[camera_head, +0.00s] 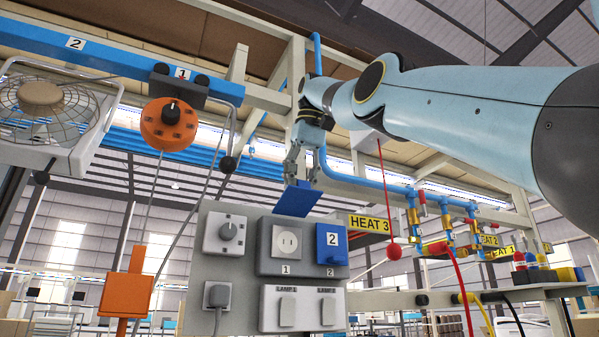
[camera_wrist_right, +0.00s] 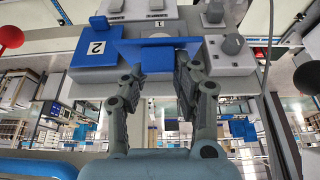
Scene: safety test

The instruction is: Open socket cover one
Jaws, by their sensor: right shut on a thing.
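Socket cover one (camera_head: 297,199) is a blue flap. It stands raised from the panel above socket one (camera_head: 287,242), whose white face is exposed. Socket cover two (camera_head: 332,243) is blue, marked 2 and closed over its socket. My right gripper (camera_head: 303,178) reaches down from above and is shut on cover one at its outer edge. In the right wrist view, cover one (camera_wrist_right: 155,52) lies at the fingertips (camera_wrist_right: 160,70), with cover two (camera_wrist_right: 97,48) to its left. My left gripper is not in view.
The grey panel (camera_head: 215,290) also holds a rotary knob (camera_head: 228,231), a plug (camera_head: 217,296) and two lamp switches (camera_head: 287,312). A red ball (camera_head: 394,251) hangs on a cord at right. An orange pendant (camera_head: 169,124) hangs at left.

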